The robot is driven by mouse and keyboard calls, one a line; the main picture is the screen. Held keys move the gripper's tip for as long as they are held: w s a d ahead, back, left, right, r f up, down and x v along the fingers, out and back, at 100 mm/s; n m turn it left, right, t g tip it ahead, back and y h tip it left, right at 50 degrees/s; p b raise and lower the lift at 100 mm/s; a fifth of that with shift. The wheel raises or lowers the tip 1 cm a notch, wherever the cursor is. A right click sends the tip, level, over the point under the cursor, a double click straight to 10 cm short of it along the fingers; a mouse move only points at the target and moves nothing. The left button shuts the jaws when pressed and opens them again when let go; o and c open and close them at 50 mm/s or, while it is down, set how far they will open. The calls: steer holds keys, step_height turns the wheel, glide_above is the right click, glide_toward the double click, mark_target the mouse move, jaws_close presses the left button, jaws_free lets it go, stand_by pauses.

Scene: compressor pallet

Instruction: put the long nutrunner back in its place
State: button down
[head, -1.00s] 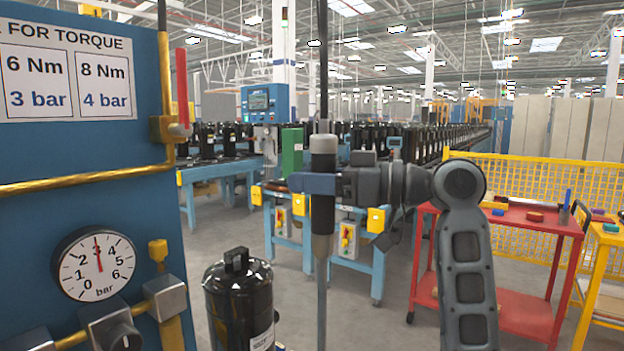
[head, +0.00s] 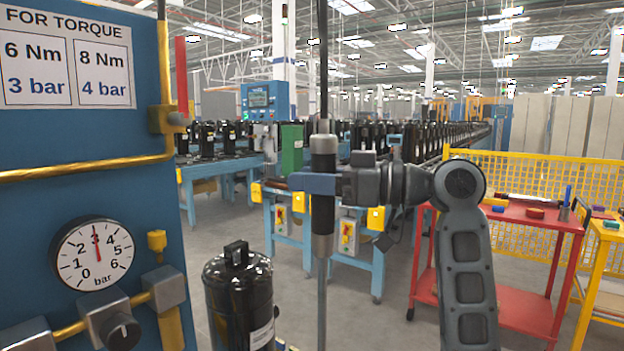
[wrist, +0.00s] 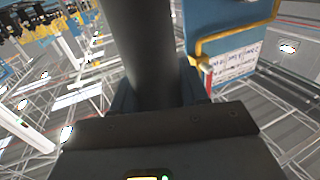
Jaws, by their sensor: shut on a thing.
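The long nutrunner (head: 323,215) hangs upright in the middle of the head view, a black and grey body with a long thin shaft running down out of the frame and a dark hose going up. My gripper (head: 312,184) is shut on its black body, with a blue jaw across it. In the wrist view the nutrunner (wrist: 138,50) is a thick dark cylinder between the blue jaws of my gripper (wrist: 158,100). Its lower tip is out of view. I cannot see a holder for it.
A blue panel (head: 80,165) with a torque sign and a pressure gauge (head: 95,255) fills the left. A black compressor (head: 240,295) stands below, left of the nutrunner. A red cart (head: 490,280) and yellow fence (head: 570,165) are at right. Blue benches (head: 225,168) stand behind.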

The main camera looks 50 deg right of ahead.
mark_target(312, 232)
steer(key=shift+f+b, duration=3.45)
steer(key=shift+f, duration=0.75)
stand_by(1.5)
steer(key=c, duration=0.9)
jaws_free()
steer(key=o, duration=0.4)
steer(key=shift+f, duration=0.15)
steer(key=shift+b+v, duration=0.3)
steer(key=shift+v, duration=3.65)
